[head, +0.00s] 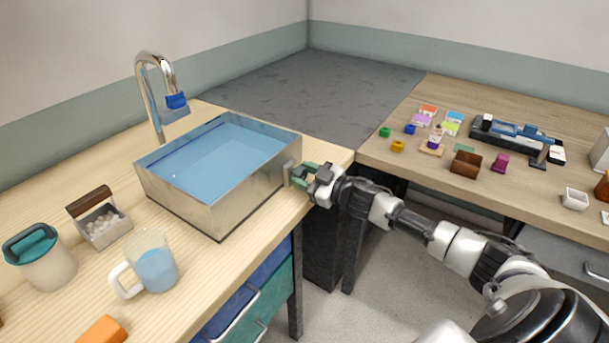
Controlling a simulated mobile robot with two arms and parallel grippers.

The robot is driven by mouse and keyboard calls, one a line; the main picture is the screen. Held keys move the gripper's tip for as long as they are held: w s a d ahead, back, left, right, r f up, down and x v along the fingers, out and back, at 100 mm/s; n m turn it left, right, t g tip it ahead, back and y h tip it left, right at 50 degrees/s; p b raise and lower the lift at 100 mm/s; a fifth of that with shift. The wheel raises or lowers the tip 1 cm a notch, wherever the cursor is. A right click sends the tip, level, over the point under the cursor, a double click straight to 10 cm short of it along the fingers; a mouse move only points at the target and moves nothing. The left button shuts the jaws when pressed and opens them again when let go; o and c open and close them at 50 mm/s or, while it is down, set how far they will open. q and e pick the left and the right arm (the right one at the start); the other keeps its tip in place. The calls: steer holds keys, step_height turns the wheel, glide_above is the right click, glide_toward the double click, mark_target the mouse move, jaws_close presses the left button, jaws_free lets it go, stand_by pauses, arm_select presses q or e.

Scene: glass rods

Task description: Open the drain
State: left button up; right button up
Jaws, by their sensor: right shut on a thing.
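A metal basin (215,212) full of blue water (215,158) stands on the light wooden counter. My right gripper (300,174) is at the basin's right-hand wall, near the counter's edge. Its green fingers are shut on a small grey drain fitting (288,172) on that wall. The fingers hide most of the fitting, so I cannot tell its position. My left gripper is not in view.
A curved tap (160,90) rises behind the basin. A clear mug (154,264), a lidded jar (40,258) and a small caddy (103,226) stand in front of it. The right-hand table (400,158) holds several small blocks and boxes. A gap separates the worktops.

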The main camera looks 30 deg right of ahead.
steer(key=n, duration=0.3)
steer(key=shift+n, duration=0.3)
steer(key=n, duration=0.3)
steer(key=shift+f+n, duration=0.1)
steer(key=shift+n, duration=0.2)
steer(key=n+b, duration=0.1)
steer(key=n, duration=0.3)
steer(key=shift+n+b, duration=0.9)
steer(key=shift+n, duration=1.4)
steer(key=o, duration=0.9)
steer(key=shift+a, duration=0.1)
